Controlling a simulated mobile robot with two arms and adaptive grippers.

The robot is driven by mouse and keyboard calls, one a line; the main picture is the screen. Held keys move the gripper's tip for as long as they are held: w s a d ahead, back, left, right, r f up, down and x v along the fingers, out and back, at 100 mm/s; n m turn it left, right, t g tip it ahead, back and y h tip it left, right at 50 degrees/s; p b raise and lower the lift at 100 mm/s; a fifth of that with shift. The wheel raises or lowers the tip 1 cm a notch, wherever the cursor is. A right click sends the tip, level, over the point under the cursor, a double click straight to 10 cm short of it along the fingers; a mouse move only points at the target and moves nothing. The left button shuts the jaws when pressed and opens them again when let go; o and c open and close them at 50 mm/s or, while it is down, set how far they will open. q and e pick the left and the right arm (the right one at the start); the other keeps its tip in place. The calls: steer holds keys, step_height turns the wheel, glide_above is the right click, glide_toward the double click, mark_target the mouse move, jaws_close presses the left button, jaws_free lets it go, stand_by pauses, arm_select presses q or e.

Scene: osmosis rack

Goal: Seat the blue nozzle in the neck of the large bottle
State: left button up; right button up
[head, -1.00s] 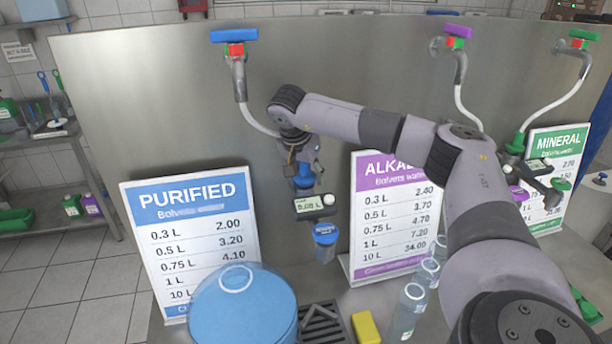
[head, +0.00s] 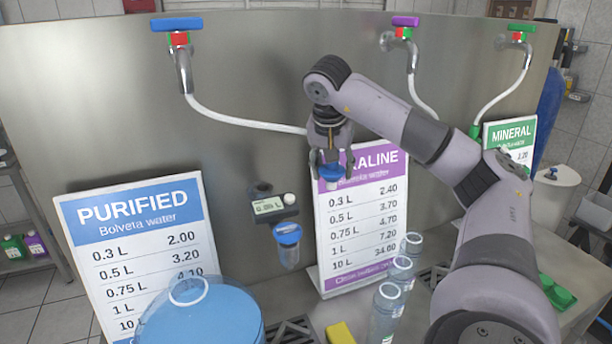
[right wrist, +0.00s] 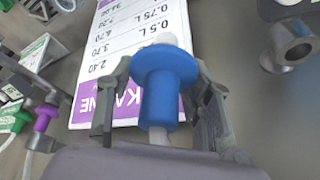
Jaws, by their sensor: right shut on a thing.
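The blue nozzle (head: 331,174) is held between the fingers of my right gripper (head: 330,168), in front of the alkaline sign. In the right wrist view the nozzle (right wrist: 161,95) shows its wide blue flange and white tip, with the gripper fingers (right wrist: 158,100) on both sides. A white hose runs from the blue-handled tap to the gripper. The large bottle (head: 205,325), blue and translucent, stands at the bottom left, with its pale ring neck (head: 188,291) facing up. The nozzle is above and to the right of the neck, clearly apart. My left gripper is not in view.
An empty holder with a display (head: 270,206) and a hanging clear cup (head: 288,250) sit between nozzle and large bottle. The purified sign (head: 140,235) stands behind the bottle. Several small clear bottles (head: 386,312) and a yellow block (head: 340,333) are to its right.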

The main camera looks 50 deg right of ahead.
steer(key=shift+s+d, duration=0.45)
steer(key=shift+s, duration=0.3)
steer(key=shift+s+d+r, duration=0.15)
steer(key=shift+s+r, duration=0.05)
steer(key=shift+r, duration=0.05)
steer(key=shift+r+p, duration=2.05)
steer(key=shift+p, duration=0.25)
